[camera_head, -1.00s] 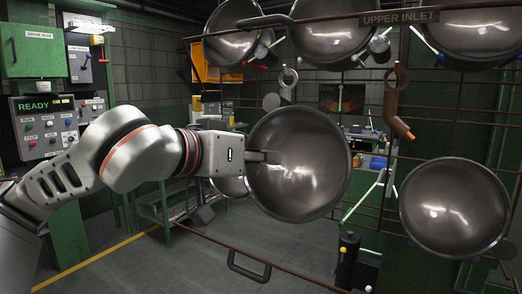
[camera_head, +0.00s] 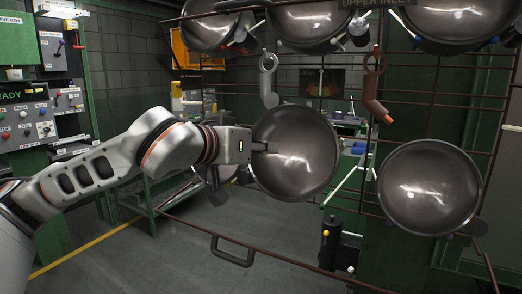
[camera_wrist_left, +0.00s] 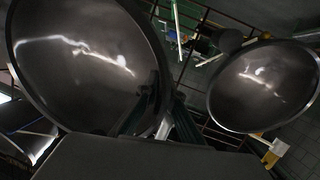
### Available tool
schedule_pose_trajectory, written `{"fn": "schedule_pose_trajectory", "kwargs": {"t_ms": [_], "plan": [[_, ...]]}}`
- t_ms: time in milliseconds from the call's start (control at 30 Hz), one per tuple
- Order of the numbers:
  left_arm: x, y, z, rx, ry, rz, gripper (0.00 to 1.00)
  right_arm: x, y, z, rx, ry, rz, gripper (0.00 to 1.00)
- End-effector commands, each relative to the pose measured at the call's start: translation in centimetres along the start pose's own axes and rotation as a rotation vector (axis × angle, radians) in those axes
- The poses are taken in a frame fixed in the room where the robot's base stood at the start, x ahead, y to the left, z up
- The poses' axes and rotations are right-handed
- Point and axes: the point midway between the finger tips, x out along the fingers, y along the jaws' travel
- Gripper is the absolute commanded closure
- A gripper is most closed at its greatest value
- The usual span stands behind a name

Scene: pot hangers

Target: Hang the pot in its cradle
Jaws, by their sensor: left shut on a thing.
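A dark, shiny round pot (camera_head: 308,165) hangs in the air at the middle of the head view, its hollow side facing me. My left gripper (camera_head: 265,147) is shut on its left rim. In the left wrist view the same pot (camera_wrist_left: 75,65) fills the upper left, with the fingers at its lower right rim. A grey hanger with a ring (camera_head: 268,63) shows just above and left of the pot. A rusty hanger with an orange tip (camera_head: 374,85) is at its upper right. I cannot tell which cradle belongs to this pot. My right gripper is out of view.
Other pots hang on the thin brown bar rack: one to the right (camera_head: 428,190), also in the left wrist view (camera_wrist_left: 262,85), and several along the top (camera_head: 315,22). A black handle (camera_head: 232,252) sits on the low rail. A control panel (camera_head: 25,115) stands far left.

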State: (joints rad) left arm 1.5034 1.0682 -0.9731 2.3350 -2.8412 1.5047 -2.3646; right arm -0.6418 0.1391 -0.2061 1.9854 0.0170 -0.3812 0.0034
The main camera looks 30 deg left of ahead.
Motion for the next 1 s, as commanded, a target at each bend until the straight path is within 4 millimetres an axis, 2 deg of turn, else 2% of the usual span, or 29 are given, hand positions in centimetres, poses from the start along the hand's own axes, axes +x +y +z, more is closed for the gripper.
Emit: {"fn": "schedule_pose_trajectory", "kwargs": {"t_ms": [633, 1000], "plan": [[5.5, -0.9, 0.3, -0.002, 0.003, 0.001, 1.00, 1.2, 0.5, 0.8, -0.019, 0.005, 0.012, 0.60], [8.2, -1.5, 1.8, -0.002, 0.001, 0.001, 1.00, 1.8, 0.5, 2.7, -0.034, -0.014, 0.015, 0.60]]}}
